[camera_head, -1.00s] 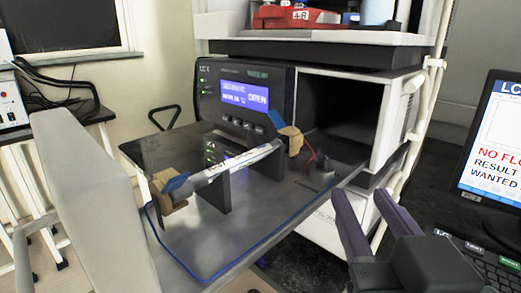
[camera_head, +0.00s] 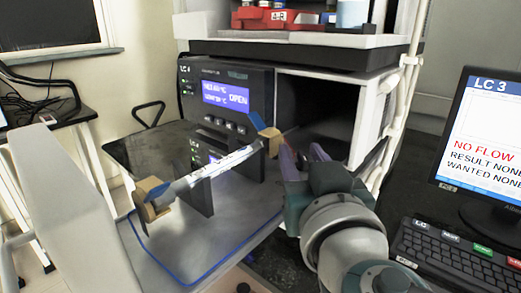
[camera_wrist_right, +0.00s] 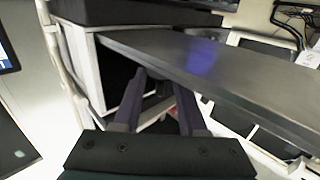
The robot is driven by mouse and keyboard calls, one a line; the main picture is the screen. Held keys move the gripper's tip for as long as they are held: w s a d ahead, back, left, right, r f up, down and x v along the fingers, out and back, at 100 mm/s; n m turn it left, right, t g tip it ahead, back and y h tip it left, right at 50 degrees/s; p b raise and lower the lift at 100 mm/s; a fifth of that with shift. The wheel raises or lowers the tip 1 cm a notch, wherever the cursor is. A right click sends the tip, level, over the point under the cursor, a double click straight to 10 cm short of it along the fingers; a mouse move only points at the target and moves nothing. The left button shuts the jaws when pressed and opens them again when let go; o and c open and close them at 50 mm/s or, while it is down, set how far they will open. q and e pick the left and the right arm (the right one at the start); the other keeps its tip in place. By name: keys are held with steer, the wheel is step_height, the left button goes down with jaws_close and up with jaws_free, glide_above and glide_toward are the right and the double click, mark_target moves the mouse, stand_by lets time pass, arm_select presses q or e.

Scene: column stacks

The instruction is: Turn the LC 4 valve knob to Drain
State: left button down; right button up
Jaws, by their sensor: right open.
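The LC 4 unit (camera_head: 257,88) stands at the centre of the head view, its blue display (camera_head: 225,95) showing "OPEN". I cannot make out a valve knob for certain; the right end of the shelf in front of the unit is covered by my right gripper. My right gripper (camera_head: 303,155) is open, its two purple fingers pointing toward the unit, just right of the column's far end. In the right wrist view the open fingers (camera_wrist_right: 160,82) point at a dark gap below a grey panel, with nothing clearly between them.
A labelled column (camera_head: 228,163) with tan and blue ends lies across dark supports on the grey shelf (camera_head: 232,228). An open white compartment (camera_head: 378,108) is at right. A monitor (camera_head: 485,135) and keyboard (camera_head: 465,248) stand further right. A red object (camera_head: 275,18) sits above.

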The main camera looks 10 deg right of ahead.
jaws_close()
stand_by(0.7)
